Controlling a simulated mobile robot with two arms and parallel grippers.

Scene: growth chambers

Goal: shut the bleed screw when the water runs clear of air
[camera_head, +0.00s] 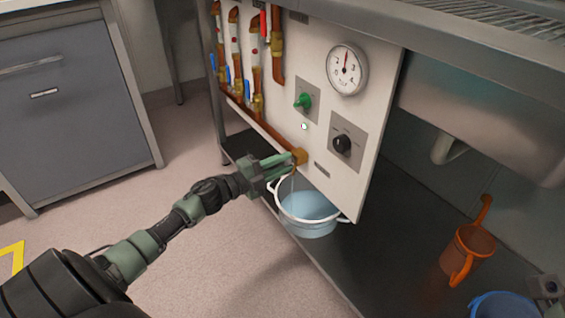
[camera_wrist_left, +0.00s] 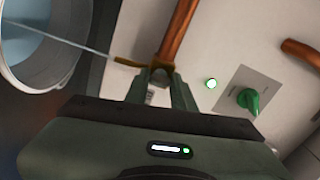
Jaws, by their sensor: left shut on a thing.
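The bleed screw (camera_wrist_left: 161,73) is a small brass fitting at the end of a copper pipe, low on the white panel. My left gripper (camera_head: 291,160) is shut on it; in the left wrist view the two fingertips (camera_wrist_left: 161,84) sit either side of it and partly hide it. A thin, pale, unbroken stream of water (camera_wrist_left: 70,42) leaves the brass spout (camera_wrist_left: 127,62) beside the screw. It runs into a white-rimmed basin (camera_head: 310,228) below, which holds bluish water. I cannot make out bubbles in the stream. My right gripper is not in view.
The panel carries a gauge (camera_head: 347,69), a green knob (camera_head: 303,101), a black knob (camera_head: 342,144) and a small lit green lamp (camera_head: 304,126). Valved copper pipes (camera_head: 256,75) rise at left. An orange can (camera_head: 468,250) and a blue bucket (camera_head: 503,306) stand at right.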

